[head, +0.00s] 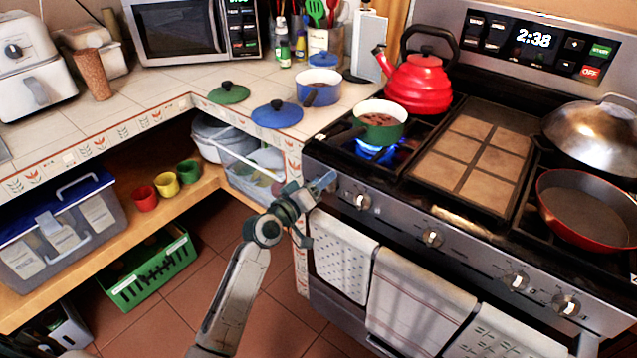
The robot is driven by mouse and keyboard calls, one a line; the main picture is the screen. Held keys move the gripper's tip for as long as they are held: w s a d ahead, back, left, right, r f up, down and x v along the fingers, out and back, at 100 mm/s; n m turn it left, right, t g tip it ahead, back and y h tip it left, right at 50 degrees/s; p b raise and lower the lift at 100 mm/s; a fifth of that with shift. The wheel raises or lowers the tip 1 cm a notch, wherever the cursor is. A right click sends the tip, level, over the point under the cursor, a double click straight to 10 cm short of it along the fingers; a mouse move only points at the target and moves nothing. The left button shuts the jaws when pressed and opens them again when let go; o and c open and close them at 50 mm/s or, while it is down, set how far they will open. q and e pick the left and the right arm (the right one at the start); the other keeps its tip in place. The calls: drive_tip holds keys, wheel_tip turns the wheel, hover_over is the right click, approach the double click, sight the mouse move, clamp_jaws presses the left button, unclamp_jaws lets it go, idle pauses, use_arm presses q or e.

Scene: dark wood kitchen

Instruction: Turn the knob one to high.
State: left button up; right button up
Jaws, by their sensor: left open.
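The stove's front panel (470,262) carries a row of silver knobs. Knobs show at the left (362,201), the middle (433,237), and the right, as a pair (516,281) and (566,305). No number is readable, so I cannot tell which is knob one. My left gripper (314,210) is open at the panel's left end, left of the leftmost clearly visible knob. Its upper finger covers part of the panel, and I cannot tell whether it touches a knob there. My right gripper is out of view.
A blue flame (378,153) burns under a green pot (380,122). A red kettle (420,80) stands behind it. A red pan (588,207) sits at the right. Towels (420,300) hang below the knobs. The tiled counter (150,88) lies left of the stove.

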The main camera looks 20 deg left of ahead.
use_arm(q)
drive_tip(key=v, duration=1)
drive_tip(key=shift+s+b, duration=0.35)
drive_tip(key=shift+s, duration=0.05)
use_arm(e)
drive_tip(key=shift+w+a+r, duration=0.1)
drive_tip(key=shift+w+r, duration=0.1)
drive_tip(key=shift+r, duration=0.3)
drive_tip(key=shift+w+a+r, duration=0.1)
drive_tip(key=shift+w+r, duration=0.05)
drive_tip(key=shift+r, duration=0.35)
use_arm(q)
drive_tip(key=shift+a, duration=0.15)
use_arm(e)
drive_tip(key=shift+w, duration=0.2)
